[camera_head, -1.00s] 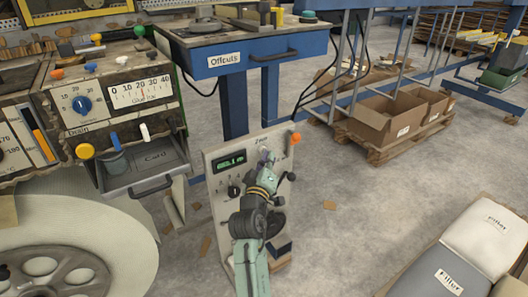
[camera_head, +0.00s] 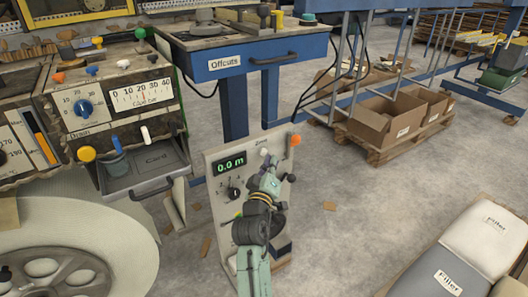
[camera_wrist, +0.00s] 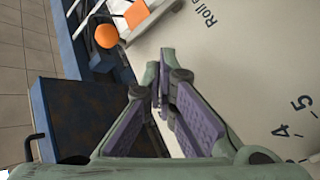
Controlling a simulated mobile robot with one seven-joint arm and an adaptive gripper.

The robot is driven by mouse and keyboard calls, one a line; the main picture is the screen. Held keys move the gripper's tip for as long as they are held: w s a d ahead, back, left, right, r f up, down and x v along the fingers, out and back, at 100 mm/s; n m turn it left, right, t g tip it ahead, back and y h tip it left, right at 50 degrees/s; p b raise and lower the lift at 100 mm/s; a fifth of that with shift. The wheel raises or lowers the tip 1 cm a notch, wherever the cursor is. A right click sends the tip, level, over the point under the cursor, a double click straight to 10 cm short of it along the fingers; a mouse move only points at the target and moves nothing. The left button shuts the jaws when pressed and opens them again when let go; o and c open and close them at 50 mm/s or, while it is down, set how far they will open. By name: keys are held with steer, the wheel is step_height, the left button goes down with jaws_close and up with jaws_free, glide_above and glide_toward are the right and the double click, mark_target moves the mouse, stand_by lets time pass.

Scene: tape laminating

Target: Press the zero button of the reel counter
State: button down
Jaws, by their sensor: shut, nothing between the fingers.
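The reel counter (camera_head: 229,187) is an upright pale panel in the head view. Its green digital display (camera_head: 231,164) reads 0.0 m. The zero button (camera_head: 264,152) is a small white knob under a label near the panel's top. My gripper (camera_head: 269,164) is just below the button, in front of the panel. In the wrist view its purple-padded fingers (camera_wrist: 161,72) are together with nothing between them. The button cannot be made out in the wrist view, and whether the fingertips touch it is unclear.
An orange knob (camera_head: 295,140) stands at the panel's top right corner; an orange ball also shows in the wrist view (camera_wrist: 106,36). A black selector knob (camera_head: 233,192) sits below the display. A blue offcuts table (camera_head: 200,66) stands behind.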

steer(key=s+d+p, duration=0.1)
steer(key=s, duration=0.1)
steer(key=s+d+p, duration=0.1)
steer(key=s+d, duration=0.1)
stand_by(0.6)
stand_by(0.6)
